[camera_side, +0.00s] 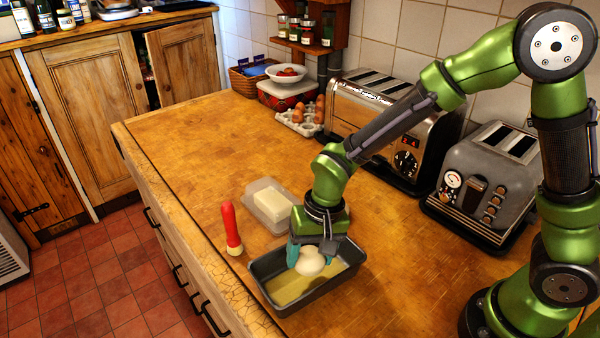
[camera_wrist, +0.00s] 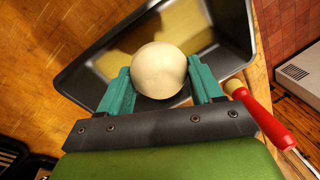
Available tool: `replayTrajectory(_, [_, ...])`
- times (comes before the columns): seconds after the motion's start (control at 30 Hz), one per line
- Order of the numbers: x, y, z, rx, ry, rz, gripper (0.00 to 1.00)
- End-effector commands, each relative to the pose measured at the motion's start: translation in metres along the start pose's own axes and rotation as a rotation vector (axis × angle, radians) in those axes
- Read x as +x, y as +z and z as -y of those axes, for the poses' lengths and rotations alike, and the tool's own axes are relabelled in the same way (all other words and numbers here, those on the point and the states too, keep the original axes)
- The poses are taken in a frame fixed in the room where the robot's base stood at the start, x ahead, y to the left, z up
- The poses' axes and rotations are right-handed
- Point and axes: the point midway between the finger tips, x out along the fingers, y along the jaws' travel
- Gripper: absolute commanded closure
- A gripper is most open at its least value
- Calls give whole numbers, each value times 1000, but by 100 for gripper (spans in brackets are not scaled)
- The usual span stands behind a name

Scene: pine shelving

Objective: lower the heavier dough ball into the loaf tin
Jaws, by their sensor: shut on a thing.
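A pale dough ball (camera_side: 310,262) is held between the teal fingers of my gripper (camera_side: 309,252). In the wrist view, the dough ball (camera_wrist: 159,70) sits between the two fingertips of my gripper (camera_wrist: 159,82), which touch its sides. The dark grey loaf tin (camera_side: 262,290) stands on the counter under my gripper, with a yellowish floor inside. The tin (camera_wrist: 243,30) also shows behind the ball in the wrist view. The ball is over the tin's opening; I cannot tell whether it touches the floor. I see no second dough ball.
A clear butter dish (camera_side: 272,203) is just behind. Two toasters (camera_side: 384,125) (camera_side: 486,182) and an egg carton (camera_side: 304,118) line the wall. The counter's left part is clear.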

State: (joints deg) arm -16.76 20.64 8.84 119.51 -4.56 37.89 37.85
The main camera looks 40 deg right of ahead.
Motion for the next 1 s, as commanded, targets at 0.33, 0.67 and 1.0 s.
replayTrajectory(0.33, [6, 0, -1, 0, 1, 1, 43])
replayTrajectory(0.67, [10, 0, -2, 0, 0, 0, 43])
replayTrajectory(1.0, [15, 0, -3, 0, 1, 0, 43])
